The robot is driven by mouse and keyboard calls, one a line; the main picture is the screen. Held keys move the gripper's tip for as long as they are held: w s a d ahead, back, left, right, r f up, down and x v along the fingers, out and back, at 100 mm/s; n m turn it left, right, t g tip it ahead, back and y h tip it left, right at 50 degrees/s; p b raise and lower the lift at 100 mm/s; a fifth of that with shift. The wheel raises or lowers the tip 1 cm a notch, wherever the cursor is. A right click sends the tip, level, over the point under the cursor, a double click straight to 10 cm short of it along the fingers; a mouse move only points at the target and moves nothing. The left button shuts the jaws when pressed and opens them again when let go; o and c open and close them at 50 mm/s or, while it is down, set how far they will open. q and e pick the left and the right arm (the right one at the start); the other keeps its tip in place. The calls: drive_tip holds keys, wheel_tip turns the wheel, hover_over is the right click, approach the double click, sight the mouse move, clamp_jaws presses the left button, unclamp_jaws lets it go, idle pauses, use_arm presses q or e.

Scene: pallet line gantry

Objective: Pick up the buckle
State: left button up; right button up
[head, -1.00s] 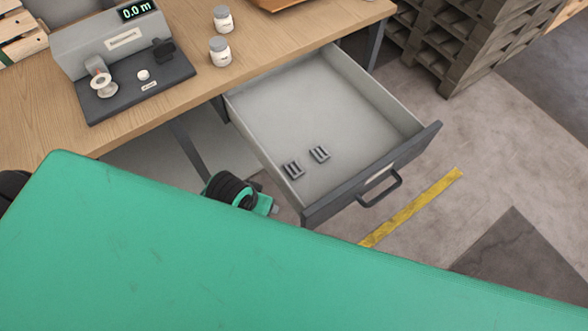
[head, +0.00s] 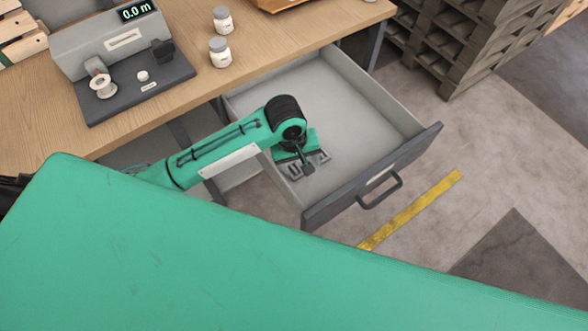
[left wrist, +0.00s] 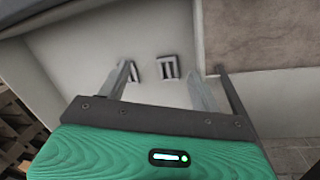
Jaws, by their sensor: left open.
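Two small grey buckles lie on the floor of the open drawer (head: 375,108). In the head view one buckle (head: 294,172) is near the drawer's left wall, and the other buckle (head: 324,157) is partly hidden by my left gripper (head: 307,166). My left gripper is over the buckles, open and empty. In the left wrist view one buckle (left wrist: 168,67) shows between the fingers of the left gripper (left wrist: 160,70), and the other buckle (left wrist: 136,71) is close beside the left finger. My right gripper is not in view.
The drawer's front panel with its handle (head: 379,192) and its side walls surround the buckles. A wooden table (head: 155,108) carries a measuring device (head: 105,45) and two white jars (head: 220,52). Stacked pallets (head: 465,40) stand at the back right.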

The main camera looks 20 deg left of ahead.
sight(291, 165)
use_arm(q)
drive_tip(key=w+a+r+n+y, duration=0.1)
drive_tip(key=w+a+n+y, duration=0.1)
drive_tip(key=w+a+n, duration=0.25)
drive_tip(key=shift+g, duration=0.4)
drive_tip(key=f, duration=0.9)
drive_tip(key=w+f, duration=0.1)
drive_tip(key=f, duration=0.3)
drive_tip(key=shift+w+f, duration=0.1)
drive_tip(key=shift+f, duration=0.15)
drive_tip(key=c, duration=1.1)
drive_tip(key=shift+r, duration=0.1)
